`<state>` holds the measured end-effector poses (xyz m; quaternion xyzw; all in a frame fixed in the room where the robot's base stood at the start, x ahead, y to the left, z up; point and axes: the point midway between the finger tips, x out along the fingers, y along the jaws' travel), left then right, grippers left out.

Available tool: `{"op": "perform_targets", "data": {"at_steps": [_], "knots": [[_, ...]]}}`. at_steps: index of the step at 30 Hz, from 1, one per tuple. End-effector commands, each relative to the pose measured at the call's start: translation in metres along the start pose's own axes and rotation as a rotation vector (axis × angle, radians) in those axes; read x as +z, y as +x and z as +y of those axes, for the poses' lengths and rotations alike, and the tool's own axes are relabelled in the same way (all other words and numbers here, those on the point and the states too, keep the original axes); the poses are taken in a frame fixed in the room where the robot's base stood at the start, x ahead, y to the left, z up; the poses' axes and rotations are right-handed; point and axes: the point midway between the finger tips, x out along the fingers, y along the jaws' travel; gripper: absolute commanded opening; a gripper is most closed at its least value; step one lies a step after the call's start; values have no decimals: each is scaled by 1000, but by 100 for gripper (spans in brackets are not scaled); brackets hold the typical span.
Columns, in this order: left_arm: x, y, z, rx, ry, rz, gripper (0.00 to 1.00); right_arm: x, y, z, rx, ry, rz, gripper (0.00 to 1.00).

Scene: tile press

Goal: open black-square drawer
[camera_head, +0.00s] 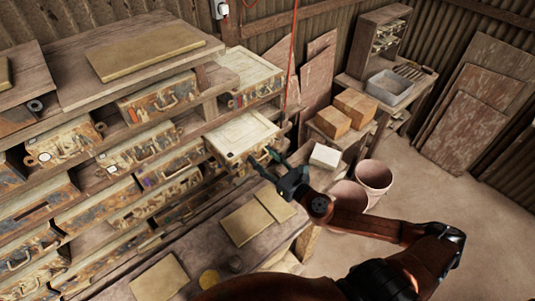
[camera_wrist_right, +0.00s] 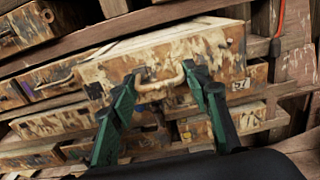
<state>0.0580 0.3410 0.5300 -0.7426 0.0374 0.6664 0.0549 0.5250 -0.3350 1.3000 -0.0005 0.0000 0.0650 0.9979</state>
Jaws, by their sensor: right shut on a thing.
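A worn, cream-and-rust drawer (camera_head: 242,133) sits at the right end of the shelf rack, with its pale top showing beyond the shelf above. A small dark mark shows near its front corner; I cannot make out its shape for sure. In the right wrist view the drawer front (camera_wrist_right: 222,52) is close, with a pale curved handle (camera_wrist_right: 160,86). My right gripper (camera_head: 262,156) is at this front, and its green fingers (camera_wrist_right: 161,74) are shut on the handle. My left gripper is not in view.
Other worn drawers (camera_head: 155,98) fill the rack to the left, and another pale-topped one (camera_head: 248,72) is above. A workbench (camera_head: 195,258) with tan slabs lies below. Pots (camera_head: 373,177), a white block (camera_head: 325,156) and brown boxes (camera_head: 354,105) stand to the right. A red cord hangs behind.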

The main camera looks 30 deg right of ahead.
Motion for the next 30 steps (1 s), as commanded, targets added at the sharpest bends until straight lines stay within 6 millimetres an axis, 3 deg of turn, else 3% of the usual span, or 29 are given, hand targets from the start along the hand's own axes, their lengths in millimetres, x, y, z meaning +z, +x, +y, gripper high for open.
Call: {"op": "perform_targets", "data": {"at_steps": [4,5,9,20,30], "knots": [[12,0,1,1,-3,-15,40,-3,-2,0,1,2,6,0],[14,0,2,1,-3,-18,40,-3,-2,0,1,2,6,45],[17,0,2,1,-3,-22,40,-2,-2,0,1,2,5,54],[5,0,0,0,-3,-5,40,-2,-5,-1,-1,2,4,55],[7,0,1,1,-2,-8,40,-3,-49,-1,-3,4,7,55]]}}
